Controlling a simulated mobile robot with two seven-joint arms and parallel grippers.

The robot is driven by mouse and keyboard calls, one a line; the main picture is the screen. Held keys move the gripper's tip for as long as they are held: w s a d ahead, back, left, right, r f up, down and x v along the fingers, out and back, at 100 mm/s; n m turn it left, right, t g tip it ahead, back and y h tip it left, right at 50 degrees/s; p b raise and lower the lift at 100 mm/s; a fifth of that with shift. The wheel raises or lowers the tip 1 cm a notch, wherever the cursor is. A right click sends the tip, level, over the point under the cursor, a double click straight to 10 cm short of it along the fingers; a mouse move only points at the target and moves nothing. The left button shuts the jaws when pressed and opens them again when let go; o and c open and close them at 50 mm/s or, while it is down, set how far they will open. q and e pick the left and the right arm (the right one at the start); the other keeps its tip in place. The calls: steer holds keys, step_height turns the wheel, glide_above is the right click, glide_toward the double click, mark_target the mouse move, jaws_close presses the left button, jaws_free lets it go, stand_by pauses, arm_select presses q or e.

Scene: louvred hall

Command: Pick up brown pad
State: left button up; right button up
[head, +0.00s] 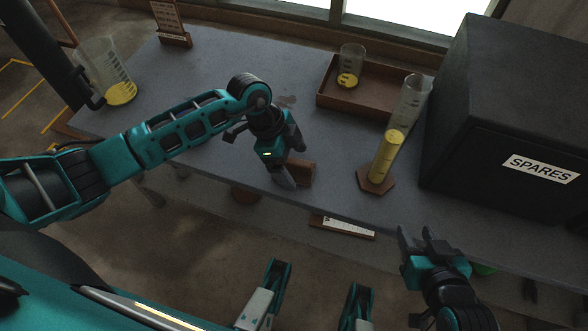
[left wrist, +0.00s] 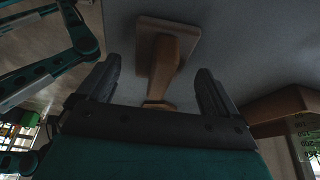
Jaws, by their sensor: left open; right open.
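The brown pad (head: 303,172) is a small block with a flat plate, near the front edge of the grey table, partly hidden by my left gripper in the head view. In the left wrist view the brown pad (left wrist: 165,55) shows its rectangular plate and a narrower stem pointing toward the gripper. My left gripper (head: 291,161) is open at the pad, and its fingers (left wrist: 158,68) stand on either side of the stem with visible gaps. My right gripper (head: 417,238) is open and empty by the table's front edge, at the lower right.
A tall cylinder with yellow contents (head: 388,155) stands on a brown hexagonal base right of the pad. A brown tray (head: 385,103) holds a beaker (head: 350,65). Another beaker (head: 107,72) is at the left. The black SPARES box (head: 515,110) fills the right. The table's middle left is clear.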

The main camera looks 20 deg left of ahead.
arm_select(q)
steer(key=shift+d+f, duration=0.25)
steer(key=shift+f, duration=0.35)
steer(key=shift+r, duration=0.1)
steer(key=c, duration=1.2)
